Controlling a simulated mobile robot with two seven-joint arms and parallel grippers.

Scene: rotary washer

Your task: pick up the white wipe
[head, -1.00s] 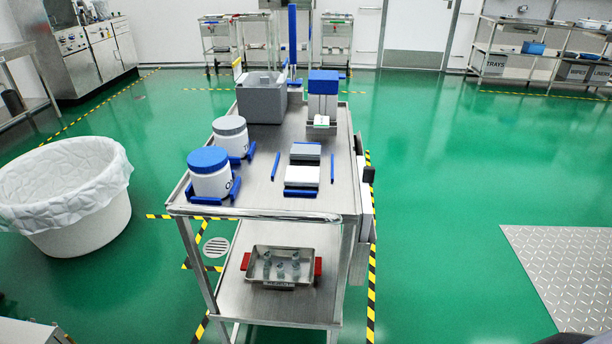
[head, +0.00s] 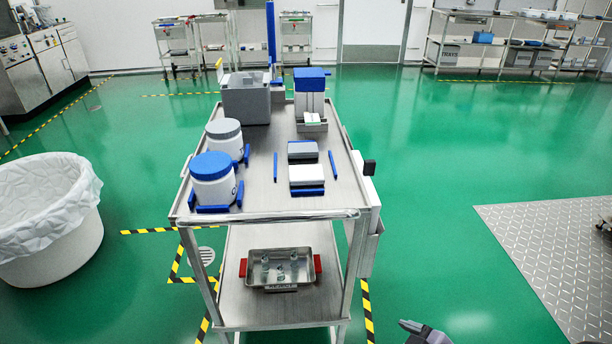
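A flat white wipe stack (head: 306,174) lies in a blue-edged holder on the top shelf of the steel cart (head: 262,200), near its front right. A grey flat stack (head: 302,149) lies just behind it. Further back, a small white piece (head: 312,118) shows at the front of a blue-topped dispenser (head: 310,84); I cannot tell whether it is a wipe too. Part of my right gripper (head: 426,334) shows at the bottom edge, low and right of the cart, far from the wipes. Its fingers are cut off, so its opening is unclear. My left gripper is out of view.
Two white jars, one blue-lidded (head: 211,180) and one grey-lidded (head: 225,139), stand at the cart's left. A grey bin (head: 246,101) stands behind. A steel tray (head: 281,268) sits on the lower shelf. A lined white tub (head: 45,220) stands left.

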